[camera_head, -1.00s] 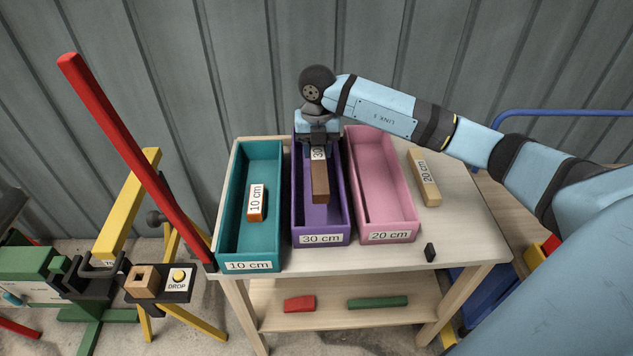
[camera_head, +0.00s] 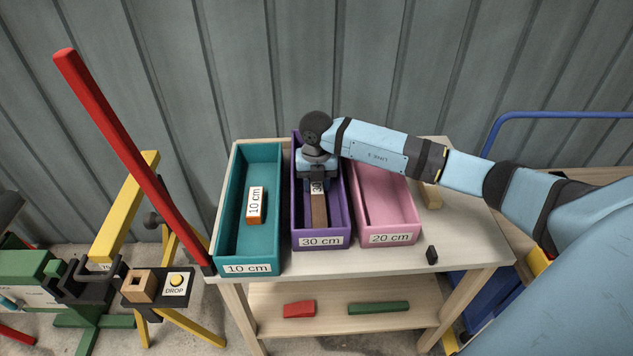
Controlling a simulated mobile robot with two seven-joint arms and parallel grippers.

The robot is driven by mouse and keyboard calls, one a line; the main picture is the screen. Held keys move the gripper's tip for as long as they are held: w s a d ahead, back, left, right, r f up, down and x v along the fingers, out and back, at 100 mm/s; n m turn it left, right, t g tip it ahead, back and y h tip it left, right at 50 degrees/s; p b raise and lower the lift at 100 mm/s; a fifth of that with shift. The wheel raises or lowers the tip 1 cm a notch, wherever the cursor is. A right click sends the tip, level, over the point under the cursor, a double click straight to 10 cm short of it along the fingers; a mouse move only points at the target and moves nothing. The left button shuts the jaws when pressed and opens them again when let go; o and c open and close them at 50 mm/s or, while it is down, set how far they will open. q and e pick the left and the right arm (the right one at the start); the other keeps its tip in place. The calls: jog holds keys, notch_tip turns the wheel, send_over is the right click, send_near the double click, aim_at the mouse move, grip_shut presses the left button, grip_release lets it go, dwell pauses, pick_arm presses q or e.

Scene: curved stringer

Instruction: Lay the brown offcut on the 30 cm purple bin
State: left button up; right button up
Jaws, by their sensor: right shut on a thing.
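The purple bin (camera_head: 320,242), labelled 30 cm, stands on the table between the teal and pink bins. The brown offcut (camera_head: 319,212) is a long block with a white 30 label, and it lies lengthwise within the purple bin's outline, low in it. Whether it touches the bin's floor I cannot tell. My right gripper (camera_head: 318,180) points down over the purple bin and is shut on the offcut at its far part. The fingertips are partly hidden by the gripper body. My left gripper is not in view.
The teal bin (camera_head: 233,258) at left holds a 10 cm block (camera_head: 255,205). The pink bin (camera_head: 389,228) looks empty. A 20 cm block (camera_head: 431,196) is partly hidden behind my arm. A small black block (camera_head: 432,255) stands near the front edge. A red bar (camera_head: 125,150) leans at left.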

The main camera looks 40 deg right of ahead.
jog(key=shift+f, duration=0.15)
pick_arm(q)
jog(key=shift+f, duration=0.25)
pick_arm(e)
jog(key=o, duration=1)
jog(key=shift+o, duration=0.2)
pick_arm(q)
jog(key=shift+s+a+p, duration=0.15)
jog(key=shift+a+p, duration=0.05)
jog(key=shift+p, duration=0.65)
pick_arm(e)
notch_tip(320, 180, up, 12)
jog(key=shift+r, duration=0.2)
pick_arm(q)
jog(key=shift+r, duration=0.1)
